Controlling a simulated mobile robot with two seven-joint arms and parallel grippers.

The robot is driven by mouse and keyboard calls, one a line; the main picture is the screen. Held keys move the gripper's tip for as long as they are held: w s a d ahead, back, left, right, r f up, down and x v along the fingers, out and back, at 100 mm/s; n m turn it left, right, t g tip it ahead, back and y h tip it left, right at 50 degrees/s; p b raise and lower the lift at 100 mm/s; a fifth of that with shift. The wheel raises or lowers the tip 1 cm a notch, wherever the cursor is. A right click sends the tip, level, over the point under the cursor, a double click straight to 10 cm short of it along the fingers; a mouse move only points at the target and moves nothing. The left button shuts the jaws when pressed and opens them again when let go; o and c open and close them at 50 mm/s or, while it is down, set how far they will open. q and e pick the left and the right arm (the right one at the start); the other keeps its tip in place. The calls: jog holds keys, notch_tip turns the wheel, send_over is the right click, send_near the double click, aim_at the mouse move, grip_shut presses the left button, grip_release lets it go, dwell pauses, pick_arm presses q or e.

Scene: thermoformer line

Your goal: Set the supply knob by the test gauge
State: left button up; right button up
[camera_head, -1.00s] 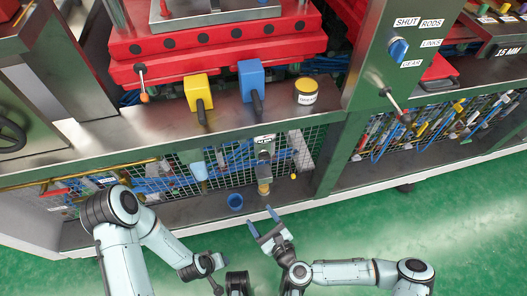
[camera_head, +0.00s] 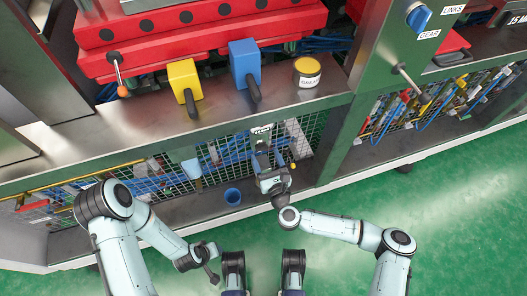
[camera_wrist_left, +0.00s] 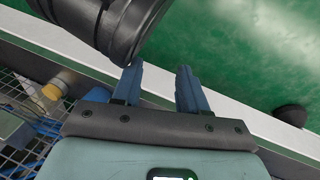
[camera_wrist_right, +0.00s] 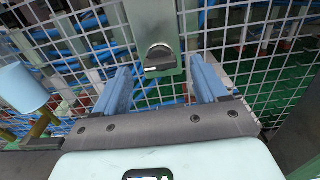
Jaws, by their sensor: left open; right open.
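The supply knob appears to be the black rotary knob (camera_wrist_right: 160,58) with a pale mark, on a grey-green plate (camera_wrist_right: 152,18) in front of wire mesh in the right wrist view. My right gripper (camera_wrist_right: 160,88) is open, with one finger on each side of the knob's line and slightly nearer the camera; contact cannot be told. In the head view my right gripper (camera_head: 264,165) hides the knob beneath a small white label (camera_head: 261,129). My left gripper (camera_wrist_left: 160,82) is open and empty over the lower ledge's edge. I cannot identify the test gauge.
A blue cup (camera_head: 232,196) stands on the lower ledge, and a light-blue cylinder (camera_wrist_right: 22,88) is left of the knob. Yellow (camera_head: 184,80) and blue (camera_head: 244,62) blocks with black levers sit on the bench above. Green floor (camera_head: 440,200) is open in front.

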aim_at(263, 150)
jog(key=shift+x, duration=1.65)
pick_arm(q)
jog(key=shift+s+a+f+g, duration=0.1)
jog(key=shift+s+f+g, duration=0.2)
jog(key=shift+s+f, duration=0.35)
pick_arm(e)
jog(key=c, duration=1.1)
pick_arm(q)
jog(key=shift+r, duration=0.1)
pick_arm(e)
jog(key=shift+o, duration=0.2)
